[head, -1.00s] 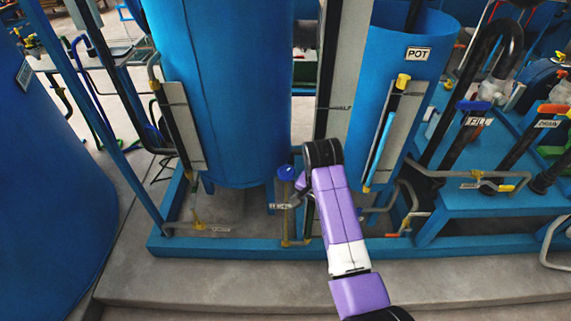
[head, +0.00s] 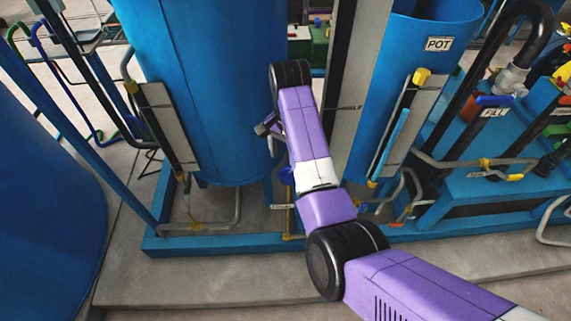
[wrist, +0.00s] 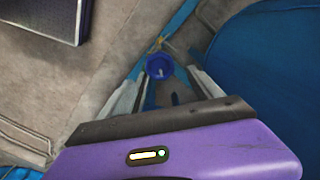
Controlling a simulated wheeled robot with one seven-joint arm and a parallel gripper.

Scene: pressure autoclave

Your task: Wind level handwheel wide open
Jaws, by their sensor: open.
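The blue handwheel (head: 287,176) stands on a yellowish upright pipe at the front of the blue frame, partly hidden by my arm in the head view. A small label (head: 283,206) sits below it, its text too small to read. In the wrist view the round blue handwheel (wrist: 160,66) shows ahead, between and beyond the fingertips. My gripper (wrist: 166,84) is open and empty, its two grey fingers spread on either side of the wheel in the picture. They look apart from it. In the head view my gripper (head: 270,134) shows small, above and left of the wheel.
A large blue tank (head: 195,90) stands behind and left of the handwheel. A blue vessel marked POT (head: 438,44) and a grey post (head: 355,90) stand to the right. The blue base frame (head: 220,243) runs low along the front, with bare floor before it.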

